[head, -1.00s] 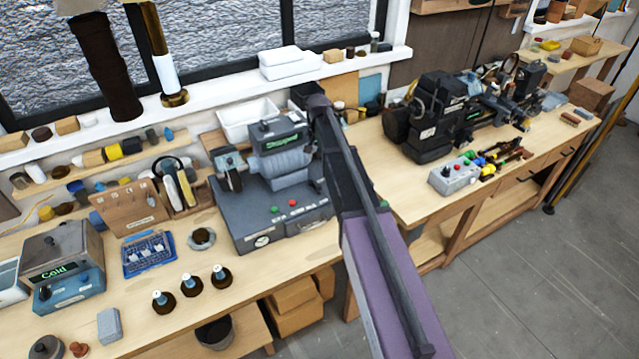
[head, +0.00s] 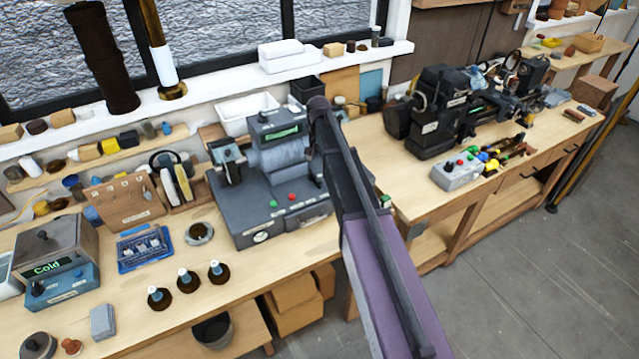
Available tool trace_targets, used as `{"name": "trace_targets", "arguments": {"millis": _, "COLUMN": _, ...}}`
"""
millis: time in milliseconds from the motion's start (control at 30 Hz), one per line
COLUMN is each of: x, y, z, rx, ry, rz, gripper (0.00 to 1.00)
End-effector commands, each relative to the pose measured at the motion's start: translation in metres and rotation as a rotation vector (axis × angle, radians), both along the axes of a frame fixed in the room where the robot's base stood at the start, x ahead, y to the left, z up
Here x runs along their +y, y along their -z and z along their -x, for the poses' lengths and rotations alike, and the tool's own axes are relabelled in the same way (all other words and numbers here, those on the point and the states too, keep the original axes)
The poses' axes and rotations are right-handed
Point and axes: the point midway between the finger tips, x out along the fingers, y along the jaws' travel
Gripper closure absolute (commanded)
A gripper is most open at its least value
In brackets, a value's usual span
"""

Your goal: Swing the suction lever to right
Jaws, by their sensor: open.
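A grey bench machine (head: 272,215) stands on the workbench in the middle of the head view. It has a ribbed grey drum, a small green display (head: 283,134), a green and a red button, and a round gauge on its front. I cannot make out which part is the suction lever; the machine's right side is partly hidden by my arm. My arm, dark grey and purple, runs from the bottom right up to a joint beside the machine. My gripper is not visible, so its place relative to the machine does not show.
Three dark bottles (head: 189,284) stand in front of the machine, with a small round dish (head: 199,234) to its left. A blue tray (head: 145,248) and a box reading "Cold" (head: 52,262) are further left. A black lathe (head: 455,115) and grey button box (head: 457,175) are at right.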

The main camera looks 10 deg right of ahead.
Motion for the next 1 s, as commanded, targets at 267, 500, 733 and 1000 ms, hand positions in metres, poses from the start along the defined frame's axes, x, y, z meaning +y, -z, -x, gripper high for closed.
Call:
{"name": "trace_targets", "arguments": {"millis": 267, "x": 0.000, "y": 0.025, "z": 0.000, "rx": 0.000, "ry": 0.000, "rz": 0.000, "gripper": 0.32}}
{"name": "trace_targets", "arguments": {"millis": 500, "x": 0.000, "y": 0.043, "z": 0.000, "rx": 0.000, "ry": 0.001, "rz": 0.000, "gripper": 0.32}}
{"name": "trace_targets", "arguments": {"millis": 733, "x": -0.001, "y": 0.060, "z": 0.000, "rx": 0.000, "ry": 0.001, "rz": 0.000, "gripper": 0.32}}
{"name": "trace_targets", "arguments": {"millis": 1000, "x": -0.001, "y": 0.080, "z": 0.000, "rx": 0.000, "ry": 0.001, "rz": 0.000, "gripper": 0.32}}
